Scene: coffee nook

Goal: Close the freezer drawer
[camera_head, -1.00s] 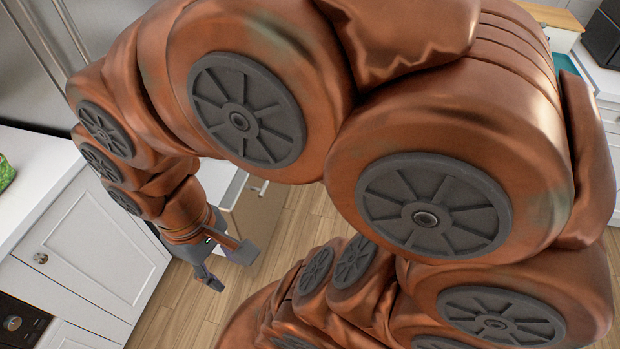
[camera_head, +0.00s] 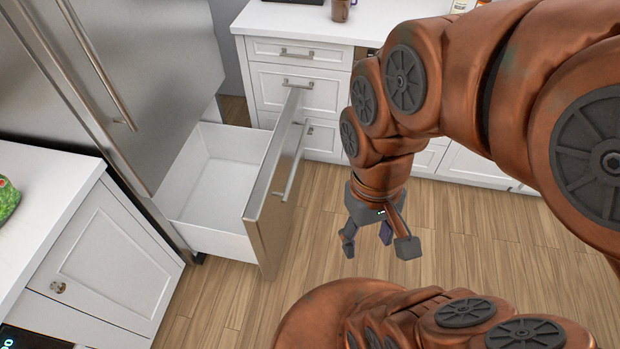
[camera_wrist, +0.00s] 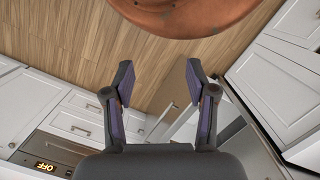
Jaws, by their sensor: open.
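The freezer drawer (camera_head: 205,242) is pulled far out below the steel fridge (camera_head: 160,75) in the head view. It is a white, empty-looking bin with a steel front panel (camera_head: 268,205) and a long bar handle (camera_head: 292,165) on its outer face. My gripper (camera_head: 366,240) hangs to the right of the panel, pointing down, open and empty, apart from the drawer. In the wrist view my two fingers (camera_wrist: 160,92) are spread with nothing between them. Part of the steel fridge or drawer shows at the lower right there.
A white cabinet with a counter (camera_head: 100,255) stands at left, near the drawer. White drawers (camera_head: 300,85) stand behind it, with a mug (camera_head: 341,10) on top. Wooden floor (camera_head: 465,245) is clear right of my gripper.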

